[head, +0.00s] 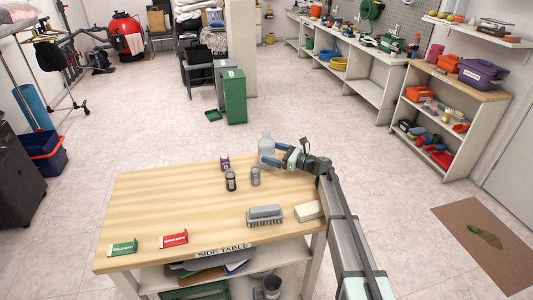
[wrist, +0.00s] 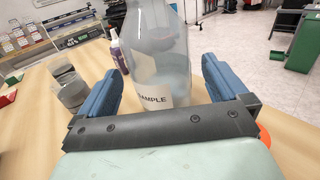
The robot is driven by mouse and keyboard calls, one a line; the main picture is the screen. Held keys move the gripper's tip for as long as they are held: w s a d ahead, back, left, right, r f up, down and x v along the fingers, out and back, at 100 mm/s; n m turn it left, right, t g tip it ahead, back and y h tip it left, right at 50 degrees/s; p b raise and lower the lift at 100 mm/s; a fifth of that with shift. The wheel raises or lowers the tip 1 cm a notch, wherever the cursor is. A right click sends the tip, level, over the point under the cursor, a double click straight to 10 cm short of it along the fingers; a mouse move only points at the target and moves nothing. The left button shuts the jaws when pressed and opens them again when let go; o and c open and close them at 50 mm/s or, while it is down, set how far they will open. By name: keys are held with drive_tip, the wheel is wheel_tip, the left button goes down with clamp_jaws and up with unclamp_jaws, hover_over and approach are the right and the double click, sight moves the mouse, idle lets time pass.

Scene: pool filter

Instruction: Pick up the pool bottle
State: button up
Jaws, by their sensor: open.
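A clear bottle (head: 266,147) stands upright near the far right edge of the wooden side table (head: 150,195). In the wrist view the bottle (wrist: 160,60) is large and translucent, with a white label reading "SAMPLE"; its top is cut off by the frame. My gripper (head: 274,153) reaches it from the right, low over the table. In the wrist view my gripper (wrist: 160,70) is open, with one blue finger on each side of the bottle. Gaps show between the fingers and the bottle's sides.
A brush (head: 265,215), a pale block (head: 308,210), and green (head: 122,247) and red (head: 173,240) packets lie nearer. The table's left middle is clear.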

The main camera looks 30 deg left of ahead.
sight(262, 149)
drive_tip(key=shift+s+a+r, duration=0.1)
drive_tip(key=shift+s+a, duration=0.05)
drive_tip(key=shift+a, duration=1.15)
drive_tip(key=shift+s+a, duration=0.1)
drive_tip(key=shift+a, duration=1.15)
drive_tip(key=shift+c, duration=0.4)
drive_tip(key=c, duration=1)
